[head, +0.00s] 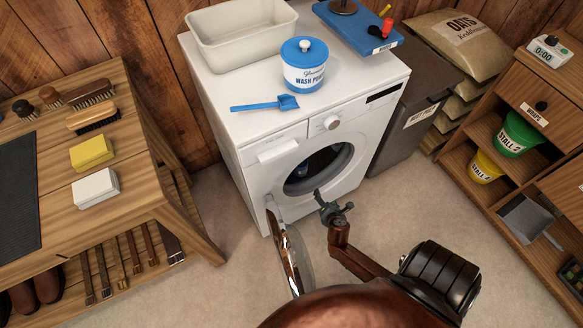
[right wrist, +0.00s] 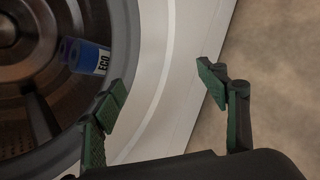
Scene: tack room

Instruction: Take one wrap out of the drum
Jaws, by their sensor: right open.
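The white washing machine (head: 262,130) stands against the wall with its round door (head: 290,258) swung open. Its drum (head: 318,170) is dark in the head view, with something dark blue inside. In the right wrist view the drum (right wrist: 28,95) holds a blue roll-shaped thing (right wrist: 90,57) with lettering like "ECO" and a purplish end beside it; I take it as a wrap. My right gripper (head: 331,208) is open and empty, just outside and below the drum opening. In the right wrist view its fingers (right wrist: 163,92) stand apart over the machine's white front. My left gripper is out of view.
A blue wash powder tub (head: 303,72), a blue scoop (head: 265,104) and a white basin (head: 243,40) stand on the machine. A wooden bench (head: 130,215) is at left. A grey bin (head: 405,125) and a wooden cabinet (head: 530,95) are at right.

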